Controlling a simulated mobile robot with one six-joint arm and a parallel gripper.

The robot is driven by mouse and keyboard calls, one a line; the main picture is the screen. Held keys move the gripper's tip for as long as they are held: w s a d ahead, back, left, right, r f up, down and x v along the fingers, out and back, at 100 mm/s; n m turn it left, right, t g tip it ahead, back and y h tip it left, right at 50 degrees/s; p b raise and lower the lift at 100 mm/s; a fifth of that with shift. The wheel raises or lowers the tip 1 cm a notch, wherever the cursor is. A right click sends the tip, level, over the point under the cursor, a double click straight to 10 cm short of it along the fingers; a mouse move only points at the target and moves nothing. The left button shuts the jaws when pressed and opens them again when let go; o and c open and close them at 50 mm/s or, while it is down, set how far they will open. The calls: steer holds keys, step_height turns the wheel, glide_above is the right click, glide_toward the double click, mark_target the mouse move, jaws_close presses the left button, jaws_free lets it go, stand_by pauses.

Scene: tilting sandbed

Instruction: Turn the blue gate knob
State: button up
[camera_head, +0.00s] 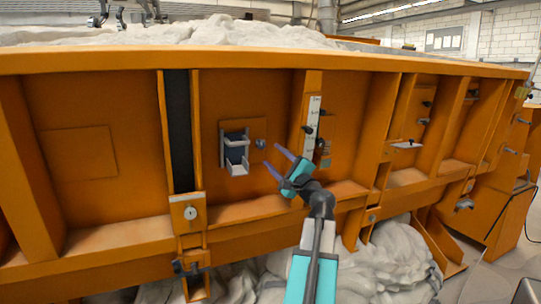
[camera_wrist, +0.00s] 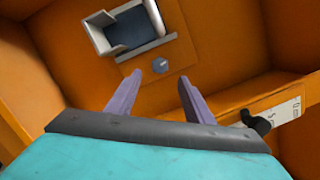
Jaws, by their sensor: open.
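The blue-grey gate knob (camera_head: 260,143) sits on an orange plate on the front wall of the sandbed, just right of a small grey-framed gate (camera_head: 236,155). In the wrist view the knob (camera_wrist: 160,65) shows ahead of and between the lines of my two purple fingers, and the gate (camera_wrist: 128,30) is above it to the left. My gripper (camera_head: 272,157) is open and empty. Its fingertips are near the knob, a little below and right of it in the head view. In the wrist view my gripper (camera_wrist: 160,82) shows a clear gap between the fingers, apart from the knob.
A white scale strip (camera_head: 313,123) with black knobs stands on a post right of my gripper; a black knob (camera_wrist: 258,122) shows close to the right finger. A round gauge (camera_head: 190,213) sits lower left. Orange ribs divide the wall. White sand (camera_head: 230,32) lies above.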

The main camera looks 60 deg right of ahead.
steer(key=shift+v, duration=2.75)
